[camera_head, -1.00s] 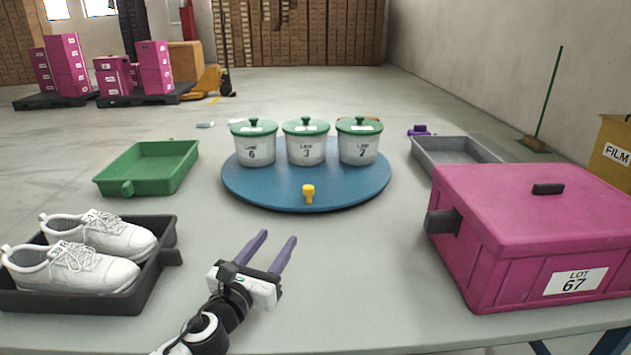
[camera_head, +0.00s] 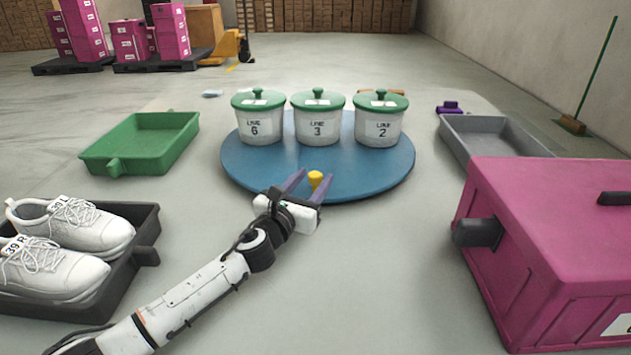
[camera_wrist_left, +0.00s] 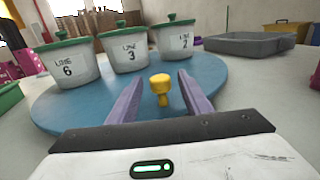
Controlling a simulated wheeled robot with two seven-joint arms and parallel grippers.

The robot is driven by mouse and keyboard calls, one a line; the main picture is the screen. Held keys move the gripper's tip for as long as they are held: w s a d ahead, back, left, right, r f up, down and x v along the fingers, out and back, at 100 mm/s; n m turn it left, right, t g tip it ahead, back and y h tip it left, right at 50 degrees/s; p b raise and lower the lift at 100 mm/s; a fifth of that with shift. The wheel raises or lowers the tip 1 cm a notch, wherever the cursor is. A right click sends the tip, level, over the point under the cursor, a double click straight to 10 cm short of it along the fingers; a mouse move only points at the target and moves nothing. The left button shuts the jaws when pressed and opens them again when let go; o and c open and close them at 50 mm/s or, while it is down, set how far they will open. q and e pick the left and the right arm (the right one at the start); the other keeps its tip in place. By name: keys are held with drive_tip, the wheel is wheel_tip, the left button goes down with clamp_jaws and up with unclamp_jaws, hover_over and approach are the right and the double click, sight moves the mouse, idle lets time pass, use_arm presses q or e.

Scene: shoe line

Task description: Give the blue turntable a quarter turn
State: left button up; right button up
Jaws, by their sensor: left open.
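The blue turntable (camera_head: 350,182) lies on the grey table. A yellow knob (camera_head: 316,179) stands at its near edge. Three white pots with green lids, LINE 6 (camera_head: 259,121), LINE 3 (camera_head: 318,121) and LINE 2 (camera_head: 380,121), stand in a row on its far half. My left gripper (camera_head: 305,184) is open at the near edge, with a purple finger on either side of the knob. In the left wrist view the knob (camera_wrist_left: 160,84) shows between the fingertips (camera_wrist_left: 160,92), with gaps at both sides. My right gripper is out of view.
A green tray (camera_head: 104,160) is at left. A dark tray (camera_head: 148,238) with white shoes is at front left. A large pink box (camera_head: 540,240) with a dark handle is at front right, before a grey tray (camera_head: 480,122). The table between is clear.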

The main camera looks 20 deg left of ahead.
use_arm(q)
drive_tip(key=shift+w+d, duration=0.15)
drive_tip(key=shift+w, duration=0.85)
drive_tip(key=shift+c, duration=0.3)
